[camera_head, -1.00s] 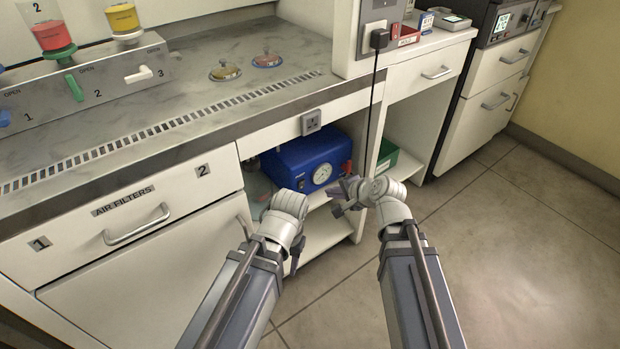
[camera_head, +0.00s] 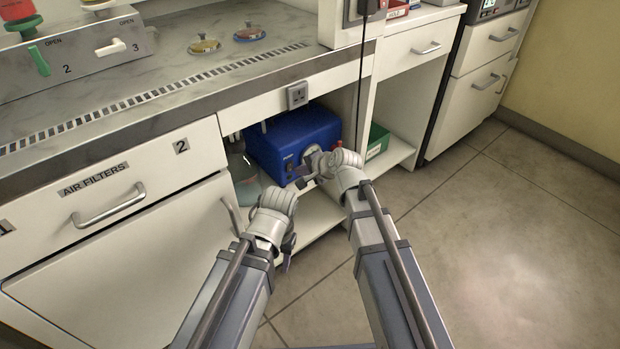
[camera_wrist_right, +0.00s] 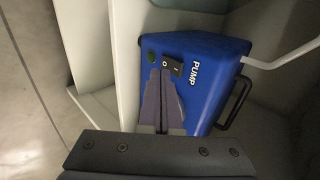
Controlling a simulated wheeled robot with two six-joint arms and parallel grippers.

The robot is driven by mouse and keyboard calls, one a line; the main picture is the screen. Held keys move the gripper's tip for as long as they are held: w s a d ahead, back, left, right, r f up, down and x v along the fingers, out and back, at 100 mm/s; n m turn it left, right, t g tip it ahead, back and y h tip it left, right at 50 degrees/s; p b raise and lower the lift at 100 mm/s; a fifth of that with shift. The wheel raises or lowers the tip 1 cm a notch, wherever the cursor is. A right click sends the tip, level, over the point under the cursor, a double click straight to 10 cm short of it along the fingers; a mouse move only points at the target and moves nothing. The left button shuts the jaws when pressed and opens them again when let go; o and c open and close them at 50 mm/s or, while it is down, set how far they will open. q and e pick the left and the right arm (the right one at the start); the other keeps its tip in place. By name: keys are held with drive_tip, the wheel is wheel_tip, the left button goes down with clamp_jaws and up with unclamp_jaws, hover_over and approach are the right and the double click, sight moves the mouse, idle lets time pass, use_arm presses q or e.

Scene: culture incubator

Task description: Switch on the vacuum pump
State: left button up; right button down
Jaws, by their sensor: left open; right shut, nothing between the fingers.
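The vacuum pump is a blue box (camera_head: 282,136) on the shelf under the bench, with a round gauge on its front, partly hidden by my right gripper (camera_head: 306,176). In the right wrist view the pump (camera_wrist_right: 212,72) is labelled PUMP. A black rocker switch (camera_wrist_right: 173,67) marked I and O sits beside a dark green round part (camera_wrist_right: 152,56). My right gripper (camera_wrist_right: 161,76) is shut and empty, its tips just at the switch; I cannot tell whether they touch it. My left gripper (camera_head: 288,250) is open and empty, low in front of the cabinet.
A glass flask (camera_head: 248,182) stands left of the pump. A green box (camera_head: 377,140) is in the compartment to the right, past a white upright panel. A black cable (camera_head: 361,85) hangs from the plug above. A wall socket (camera_head: 297,95) is above the pump.

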sight(291, 163)
drive_tip(key=shift+w+a+r, duration=0.2)
drive_tip(key=shift+w+a, duration=0.4)
drive_tip(key=shift+w, duration=0.2)
drive_tip(key=shift+w, duration=0.1)
drive_tip(key=shift+w+a+r+p, duration=0.25)
drive_tip(key=shift+w+a+p, duration=0.05)
drive_tip(key=shift+w+p, duration=0.05)
drive_tip(key=shift+s+d+f, duration=0.1)
drive_tip(key=shift+s+f, duration=0.05)
drive_tip(key=shift+r+p, duration=0.7)
drive_tip(key=shift+r, duration=0.15)
